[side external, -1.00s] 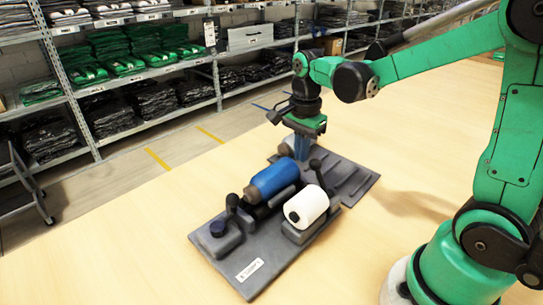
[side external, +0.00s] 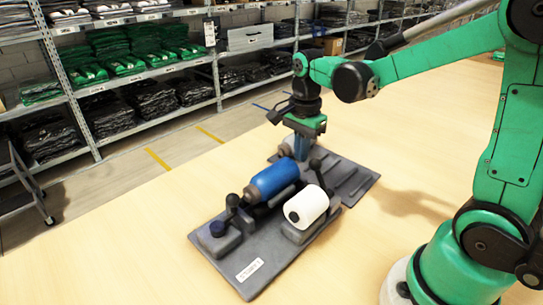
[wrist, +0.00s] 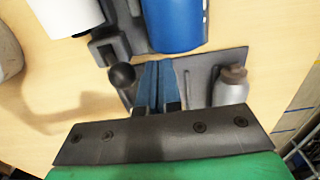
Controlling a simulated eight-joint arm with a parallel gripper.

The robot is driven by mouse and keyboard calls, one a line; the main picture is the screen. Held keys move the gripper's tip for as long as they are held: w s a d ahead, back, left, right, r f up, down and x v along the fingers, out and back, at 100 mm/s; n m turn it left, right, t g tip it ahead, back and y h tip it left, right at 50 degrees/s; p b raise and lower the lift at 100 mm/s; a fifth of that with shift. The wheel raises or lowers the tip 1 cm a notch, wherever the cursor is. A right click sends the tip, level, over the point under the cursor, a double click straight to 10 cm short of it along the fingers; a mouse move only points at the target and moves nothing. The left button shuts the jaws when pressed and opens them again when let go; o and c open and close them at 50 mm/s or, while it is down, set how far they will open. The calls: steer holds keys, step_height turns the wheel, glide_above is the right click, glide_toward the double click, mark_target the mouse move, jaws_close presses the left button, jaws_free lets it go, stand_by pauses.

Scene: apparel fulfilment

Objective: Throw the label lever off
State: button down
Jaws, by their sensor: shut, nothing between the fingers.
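A grey board (side external: 244,252) on the table carries a blue roll (side external: 272,179), a white roll (side external: 306,207) and levers with dark ball knobs. One knob (side external: 315,165) stands behind the white roll; it also shows in the wrist view (wrist: 122,75). Another knob (side external: 232,201) stands at the front left, beside the blue roll. I cannot tell which is the label lever. My gripper (side external: 301,156) points down over the board's far part, behind the blue roll. In the wrist view its blue fingers (wrist: 160,66) are together and empty, close to the right of the first knob; contact is unclear.
A grey bottle-shaped part (wrist: 230,85) stands right of my fingers in the wrist view. A small white tag (side external: 250,269) with blurred lettering lies on the board's front. The table (side external: 120,250) around the board is clear. Shelves of folded clothes (side external: 115,65) stand behind.

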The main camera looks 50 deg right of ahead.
steer(key=shift+s, duration=0.15)
steer(key=shift+s, duration=0.5)
steer(key=shift+s, duration=0.1)
steer(key=shift+s+r, duration=0.3)
steer(key=shift+s, duration=0.25)
